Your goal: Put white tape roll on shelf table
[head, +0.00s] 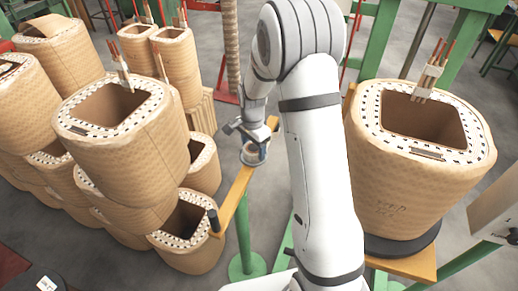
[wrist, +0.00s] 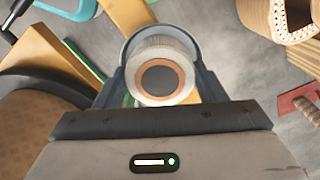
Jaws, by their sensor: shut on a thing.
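My gripper (head: 254,138) is shut on the white tape roll (head: 254,154) at the end of my arm, in the middle of the head view. In the wrist view the roll (wrist: 160,75) sits between the two dark fingers, its pale side, brown core and dark centre facing the camera. A grey curved rim shows behind it. In the head view the roll is over or beside a yellow-orange bar (head: 237,192) on a green stand; I cannot tell if they touch. I cannot make out which surface is the shelf table.
Wrapped coils (head: 115,125) stand stacked on the left. A large coil (head: 415,160) stands at the right on a dark round base. A dark knob (head: 213,219) tops the near end of the bar. Grey floor shows between the coils and the stand.

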